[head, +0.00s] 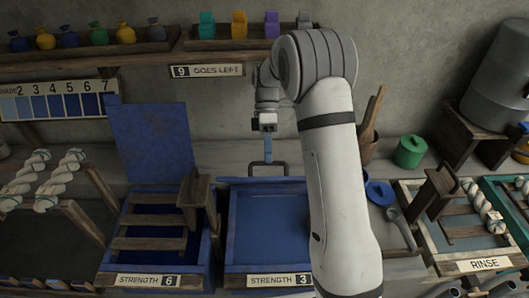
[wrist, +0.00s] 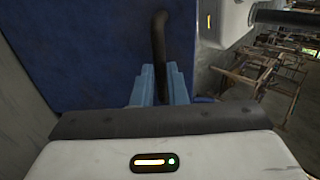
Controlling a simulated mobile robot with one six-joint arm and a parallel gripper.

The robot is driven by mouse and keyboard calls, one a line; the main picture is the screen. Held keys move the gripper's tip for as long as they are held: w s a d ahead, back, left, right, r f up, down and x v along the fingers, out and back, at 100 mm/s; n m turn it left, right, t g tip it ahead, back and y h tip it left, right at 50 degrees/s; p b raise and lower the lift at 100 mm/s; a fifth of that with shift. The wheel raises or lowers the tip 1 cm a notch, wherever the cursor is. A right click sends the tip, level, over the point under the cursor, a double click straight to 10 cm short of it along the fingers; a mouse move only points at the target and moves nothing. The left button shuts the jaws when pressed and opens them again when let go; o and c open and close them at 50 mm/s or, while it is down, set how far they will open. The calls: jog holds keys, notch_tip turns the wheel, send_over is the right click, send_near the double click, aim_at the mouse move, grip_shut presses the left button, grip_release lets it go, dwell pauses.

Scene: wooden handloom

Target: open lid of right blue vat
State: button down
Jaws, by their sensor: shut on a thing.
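The right blue vat (head: 233,240), labelled STRENGTH 3, stands in front of me. Its inside shows a flat blue surface. Its lid (head: 230,182) looks raised and nearly edge-on in the head view, so its exact angle is hard to tell. A dark bar handle (head: 252,170) shows just beyond the lid's edge. My gripper (head: 269,160) reaches down to it with blue fingers shut on the handle. In the wrist view the fingers (wrist: 161,88) close around the dark handle (wrist: 160,35), in front of the dark blue lid face (wrist: 90,50).
The left vat (head: 107,262), labelled STRENGTH 6, has its lid (head: 150,140) standing open and a wooden rack (head: 150,220) inside. A rinse tub (head: 470,255) is at the right. My arm hides the vat's right side.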

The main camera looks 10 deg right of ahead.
jog(key=c, duration=1.8)
grip_release()
jog(key=shift+w+f, duration=0.2)
jog(key=shift+f, duration=0.25)
jog(key=shift+c, duration=0.2)
jog(key=shift+o, duration=0.6)
jog(key=shift+w+d+f, duration=0.1)
jog(key=shift+w+f, duration=0.05)
jog(key=shift+w, duration=0.2)
jog(key=shift+o, duration=1.3)
jog(key=shift+r, duration=0.25)
